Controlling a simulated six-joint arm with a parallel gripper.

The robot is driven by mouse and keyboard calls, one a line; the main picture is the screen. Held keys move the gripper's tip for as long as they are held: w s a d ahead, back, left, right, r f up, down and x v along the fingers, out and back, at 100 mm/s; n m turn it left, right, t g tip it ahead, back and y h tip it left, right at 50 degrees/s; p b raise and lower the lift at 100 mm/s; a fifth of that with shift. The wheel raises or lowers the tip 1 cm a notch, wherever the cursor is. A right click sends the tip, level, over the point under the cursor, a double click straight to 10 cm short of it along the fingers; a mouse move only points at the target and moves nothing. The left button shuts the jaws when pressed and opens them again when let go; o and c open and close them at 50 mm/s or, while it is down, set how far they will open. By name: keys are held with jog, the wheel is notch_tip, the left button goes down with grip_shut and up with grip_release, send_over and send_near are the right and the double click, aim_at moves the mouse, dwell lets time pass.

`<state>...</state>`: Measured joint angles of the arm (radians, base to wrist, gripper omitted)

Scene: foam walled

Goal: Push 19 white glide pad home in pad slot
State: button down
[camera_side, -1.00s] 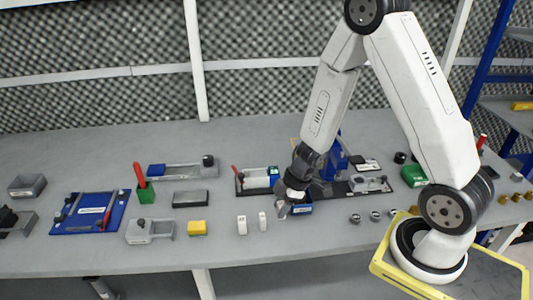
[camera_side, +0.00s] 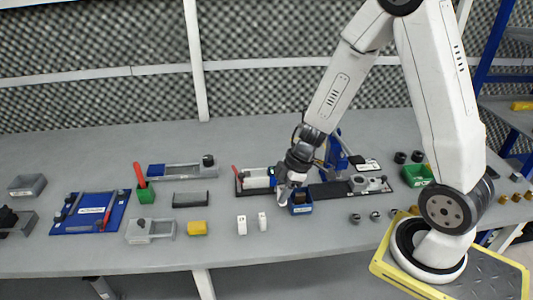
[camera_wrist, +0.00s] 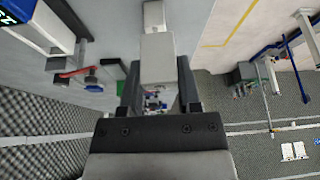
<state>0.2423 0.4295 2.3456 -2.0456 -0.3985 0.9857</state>
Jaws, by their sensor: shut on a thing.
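My gripper (camera_side: 284,196) is over the middle of the bench, just left of a small blue bin (camera_side: 301,208) with a white label. In the wrist view, my gripper (camera_wrist: 158,90) has its two dark fingers on either side of a pale block, which looks like the white glide pad (camera_wrist: 157,58). It is shut on this pad. The pad is too small to make out clearly in the side view. A fixture with a red handle (camera_side: 236,172) and a pale body stands behind and left of my gripper. I cannot tell where the pad slot is.
Two white blocks (camera_side: 241,225) stand left of my gripper near the front. A yellow block (camera_side: 197,228), a blue board (camera_side: 90,213) and grey fixtures lie further left. A dark rail with a grey fixture (camera_side: 358,183) lies right. Bare bench shows along the front edge.

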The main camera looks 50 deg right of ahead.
dwell(0.4)
jog(key=shift+w+d+r, duration=0.1)
jog(key=shift+w+d, duration=0.05)
jog(key=shift+w, duration=0.65)
jog(key=w+d+r, duration=0.1)
jog(key=w+d, duration=0.2)
jog(key=w, duration=0.5)
jog(key=w+d+m, duration=0.1)
jog(key=w+d, duration=0.2)
jog(key=w, duration=0.5)
jog(key=shift+w+d+r, duration=0.4)
jog(key=shift+f, duration=0.1)
jog(key=shift+f, duration=2.75)
jog(key=shift+f, duration=1.5)
jog(key=shift+c, duration=1.1)
grip_release()
